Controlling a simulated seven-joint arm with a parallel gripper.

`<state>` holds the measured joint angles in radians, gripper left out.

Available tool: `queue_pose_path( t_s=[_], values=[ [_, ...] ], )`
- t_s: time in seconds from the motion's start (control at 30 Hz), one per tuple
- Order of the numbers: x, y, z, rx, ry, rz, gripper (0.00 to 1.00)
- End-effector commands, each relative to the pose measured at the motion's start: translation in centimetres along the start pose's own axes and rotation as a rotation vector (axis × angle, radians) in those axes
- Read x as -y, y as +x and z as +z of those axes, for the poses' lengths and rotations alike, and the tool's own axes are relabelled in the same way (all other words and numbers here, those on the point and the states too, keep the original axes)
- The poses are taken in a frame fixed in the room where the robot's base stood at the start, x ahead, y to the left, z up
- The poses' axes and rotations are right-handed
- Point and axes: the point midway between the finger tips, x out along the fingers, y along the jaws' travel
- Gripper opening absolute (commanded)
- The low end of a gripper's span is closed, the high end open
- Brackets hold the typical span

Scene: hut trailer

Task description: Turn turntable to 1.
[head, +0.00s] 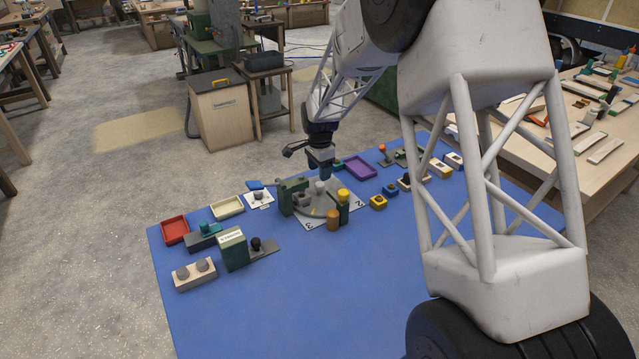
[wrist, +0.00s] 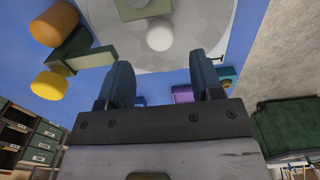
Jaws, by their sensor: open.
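The turntable (head: 318,209) is a grey disc on a pale base in the middle of the blue mat. The numbers 3 and 2 show at its near corners; I cannot see a 1. A pale round-topped knob (head: 320,187) stands up from the disc. My gripper (head: 320,174) hangs fingers-down just above the knob, apart from it as far as I can tell. In the wrist view my gripper (wrist: 163,70) is open and empty, with the knob (wrist: 160,36) beyond its fingertips. The disc (wrist: 205,18) fills the top of that view, partly cut off.
A green block (head: 288,196) stands left of the disc. Red (head: 174,229) and purple (head: 361,167) trays lie either side. The mat's front (head: 300,300) is clear.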

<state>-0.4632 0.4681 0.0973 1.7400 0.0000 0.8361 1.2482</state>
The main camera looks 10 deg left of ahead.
Motion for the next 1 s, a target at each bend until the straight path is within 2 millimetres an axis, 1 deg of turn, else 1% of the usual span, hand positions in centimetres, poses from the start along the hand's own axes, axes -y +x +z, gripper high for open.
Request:
queue_pose_path(
  t_s=[0.03,0.2,0.4,0.6,0.87,0.9,0.97,1.0],
  values=[
    [-0.1,0.7,0.0,0.001,0.0,0.003,0.6],
    [-0.1,2.8,0.0,0.001,0.0,0.002,0.6],
    [0.0,4.7,0.0,0.0,0.0,0.0,0.6],
    [0.0,5.6,0.0,0.0,0.0,0.0,0.6],
    [0.0,5.6,0.0,0.0,0.0,0.0,0.6],
    [0.0,5.6,0.0,0.0,0.0,0.0,0.57],
    [0.0,5.6,0.0,0.0,0.0,0.0,0.48],
    [0.0,5.6,0.0,0.0,0.0,0.0,0.42]
  ],
)
